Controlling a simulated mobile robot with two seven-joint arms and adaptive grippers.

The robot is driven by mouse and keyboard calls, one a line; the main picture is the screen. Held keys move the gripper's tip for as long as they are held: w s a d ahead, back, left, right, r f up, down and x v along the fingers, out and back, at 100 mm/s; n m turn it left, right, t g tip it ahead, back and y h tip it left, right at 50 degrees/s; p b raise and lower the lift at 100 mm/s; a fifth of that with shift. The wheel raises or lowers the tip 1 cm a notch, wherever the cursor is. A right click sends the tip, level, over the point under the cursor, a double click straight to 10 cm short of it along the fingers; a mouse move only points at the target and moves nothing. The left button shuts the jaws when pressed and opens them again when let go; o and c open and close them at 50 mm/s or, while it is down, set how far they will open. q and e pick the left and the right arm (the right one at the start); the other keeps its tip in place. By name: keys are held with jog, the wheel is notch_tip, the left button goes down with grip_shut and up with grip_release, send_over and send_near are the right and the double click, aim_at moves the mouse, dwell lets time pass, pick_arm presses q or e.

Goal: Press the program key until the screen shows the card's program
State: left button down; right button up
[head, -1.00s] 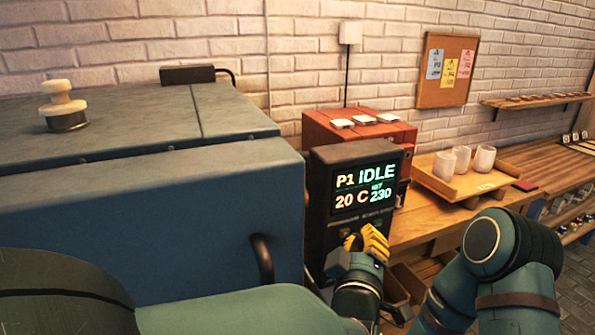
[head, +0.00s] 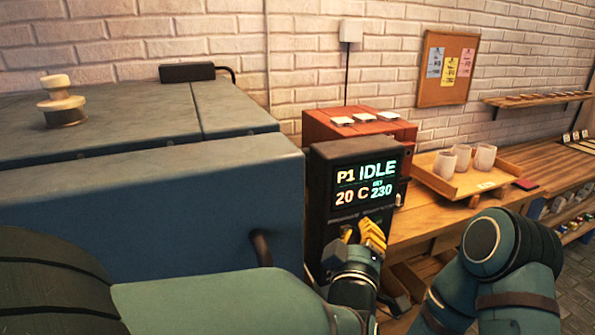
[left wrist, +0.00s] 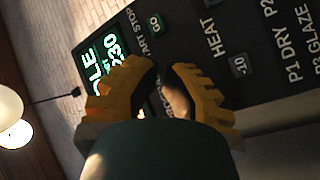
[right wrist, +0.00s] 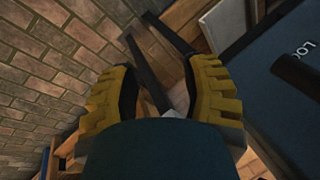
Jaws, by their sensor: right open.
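My left gripper (head: 372,232) is in front of the panel just below the screen and hides part of the keys. In the left wrist view my left gripper (left wrist: 160,68) has its fingertips nearly together with nothing held; whether they touch the panel cannot be told. My right gripper (right wrist: 165,75) is open and empty.
The large blue kiln (head: 170,215) fills the left. A red box (head: 320,126) with white tiles stands behind the panel. A wooden tray (head: 440,181) with white cups is on the bench to the right. The corkboard (head: 430,97) is on the brick wall.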

pick_arm(q)
jog(key=shift+w, duration=0.15)
dwell(0.5)
jog(key=shift+s+d, duration=0.2)
jog(key=shift+s, duration=0.6)
jog(key=shift+b, duration=0.35)
jog(key=shift+w+r, duration=0.1)
jog(key=shift+w, duration=0.1)
jog(key=shift+w+a, duration=0.1)
jog(key=shift+w, duration=0.1)
